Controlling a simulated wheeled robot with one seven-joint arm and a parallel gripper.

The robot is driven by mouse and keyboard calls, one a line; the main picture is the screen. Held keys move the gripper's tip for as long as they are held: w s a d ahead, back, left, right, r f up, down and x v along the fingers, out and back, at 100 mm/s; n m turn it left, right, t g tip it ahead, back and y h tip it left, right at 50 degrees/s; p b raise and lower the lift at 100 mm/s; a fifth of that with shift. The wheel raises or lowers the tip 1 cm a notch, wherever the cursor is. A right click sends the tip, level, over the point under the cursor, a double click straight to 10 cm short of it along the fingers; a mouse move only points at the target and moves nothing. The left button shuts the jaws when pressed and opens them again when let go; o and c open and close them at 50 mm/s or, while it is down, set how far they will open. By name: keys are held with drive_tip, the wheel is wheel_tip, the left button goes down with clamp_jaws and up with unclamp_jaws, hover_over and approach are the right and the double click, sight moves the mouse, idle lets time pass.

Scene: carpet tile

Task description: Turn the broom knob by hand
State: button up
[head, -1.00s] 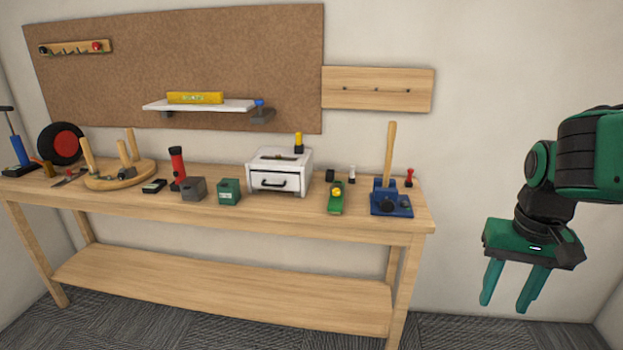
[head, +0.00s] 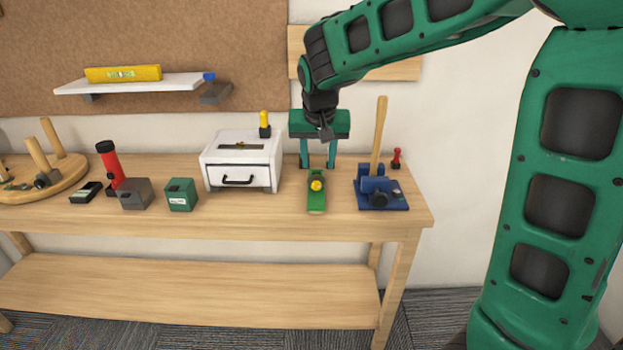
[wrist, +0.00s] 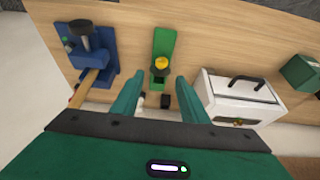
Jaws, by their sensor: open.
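The broom stands upright in a blue holder (head: 366,187) near the right end of the workbench; its wooden handle (head: 379,135) rises from it. A black knob (head: 379,199) sits on the holder's front. In the wrist view the blue holder (wrist: 106,75) is at upper left with the black knob (wrist: 80,28) on it, apart from my fingers. In the wrist view my fingers (wrist: 160,78) spread below that green block (wrist: 166,42).
A white drawer box (head: 241,160) stands left of my gripper. A red-topped peg (head: 396,158) stands just right of the broom. A green box (head: 180,194) and a grey box (head: 135,193) sit further left. The bench front (head: 270,219) is clear.

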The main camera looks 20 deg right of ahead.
sight(316, 183)
drive_tip(key=x, duration=1)
drive_tip(key=shift+s+a+f, duration=0.1)
drive_tip(key=shift+a, duration=0.1)
drive_tip(key=c, duration=1)
